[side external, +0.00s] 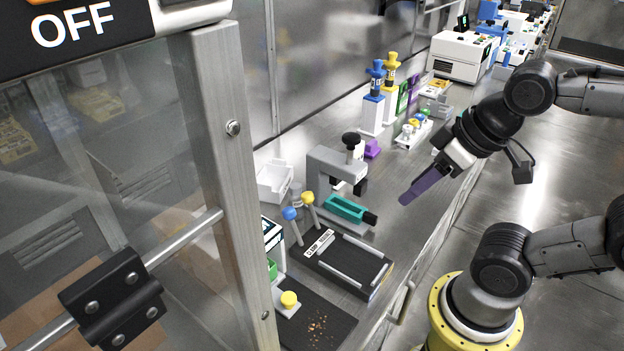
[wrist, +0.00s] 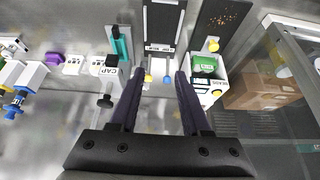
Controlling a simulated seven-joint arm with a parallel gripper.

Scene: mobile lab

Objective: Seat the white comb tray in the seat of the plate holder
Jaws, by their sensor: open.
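My gripper (side external: 405,197) hangs in the air at the right, above the bench's front side, with its dark purple fingers spread. In the wrist view the gripper (wrist: 158,78) has nothing between its fingertips except the view of the bench beyond. A white open tray (side external: 275,182) stands at the bench's back left; I cannot make out comb teeth, so I cannot tell if it is the comb tray. A dark flat base with pale side rails and a white label (side external: 352,264), perhaps the plate holder, lies at the front. It also shows in the wrist view (wrist: 161,25), its middle empty.
A grey clamp with a black knob (side external: 335,167), a teal block (side external: 346,208) and blue- and yellow-topped sticks (side external: 298,222) stand near the base. A dark mat (side external: 318,330) with brown crumbs lies in front. A glass door (side external: 110,190) fills the left. Bottles stand farther back.

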